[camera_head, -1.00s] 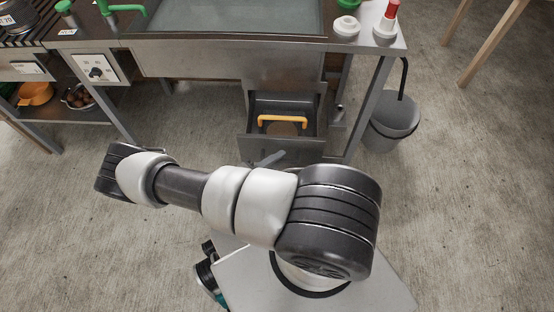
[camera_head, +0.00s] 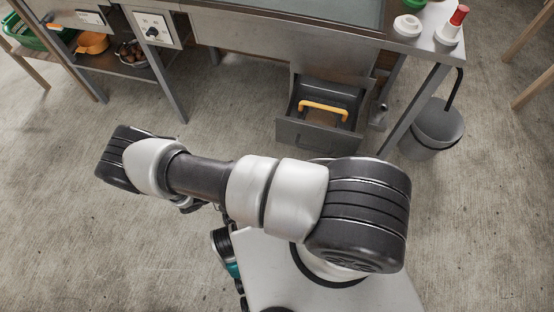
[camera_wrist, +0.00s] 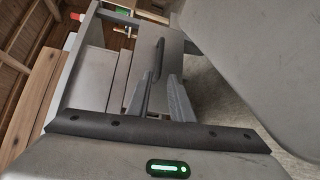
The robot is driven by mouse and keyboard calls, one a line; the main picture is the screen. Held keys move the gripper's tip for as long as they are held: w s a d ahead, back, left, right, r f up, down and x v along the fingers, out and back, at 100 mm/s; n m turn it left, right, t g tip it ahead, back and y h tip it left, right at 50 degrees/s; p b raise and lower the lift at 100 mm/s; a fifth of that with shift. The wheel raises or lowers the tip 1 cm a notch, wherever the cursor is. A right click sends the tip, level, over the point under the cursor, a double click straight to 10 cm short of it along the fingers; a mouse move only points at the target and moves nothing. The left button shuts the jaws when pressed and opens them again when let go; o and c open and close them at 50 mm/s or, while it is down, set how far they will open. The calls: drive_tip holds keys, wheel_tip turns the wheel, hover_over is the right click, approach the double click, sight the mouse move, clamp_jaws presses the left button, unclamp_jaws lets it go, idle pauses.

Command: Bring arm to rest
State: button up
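My arm (camera_head: 200,175) stretches across the middle of the head view, over the floor in front of the bench. In the head view the gripper is mostly hidden by the arm.
A grey bin (camera_head: 432,128) stands to the right. A bottle with a red cap (camera_head: 459,16) stands on the bench. Floor (camera_head: 60,230) at the left is clear.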

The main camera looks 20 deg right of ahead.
drive_tip(key=shift+a, duration=0.25)
idle(0.4)
drive_tip(key=w+a+r+m+g+y, duration=0.1)
drive_tip(key=w+r+g+y, duration=0.15)
drive_tip(key=r, duration=0.65)
drive_tip(key=w+r+m+g+y, duration=0.15)
drive_tip(key=r+y, duration=0.25)
drive_tip(key=r, duration=0.5)
drive_tip(key=w+a+r+m+g+y, duration=0.1)
drive_tip(key=r+g+y, duration=0.15)
drive_tip(key=r, duration=0.65)
drive_tip(key=s+d+r+t+y, duration=0.3)
drive_tip(key=s+r+t+y, duration=0.15)
drive_tip(key=r, duration=0.65)
drive_tip(key=s+d+r+t+y, duration=0.35)
drive_tip(key=s+r, duration=0.25)
drive_tip(key=r, duration=0.6)
wheel_tip(320, 180, up, 24)
drive_tip(key=h+p, duration=0.1)
drive_tip(key=p, duration=2.3)
drive_tip(key=shift+s+t+p, duration=0.2)
drive_tip(key=shift+t+p, duration=0.1)
drive_tip(key=shift+t, duration=0.15)
drive_tip(key=shift+d, duration=0.2)
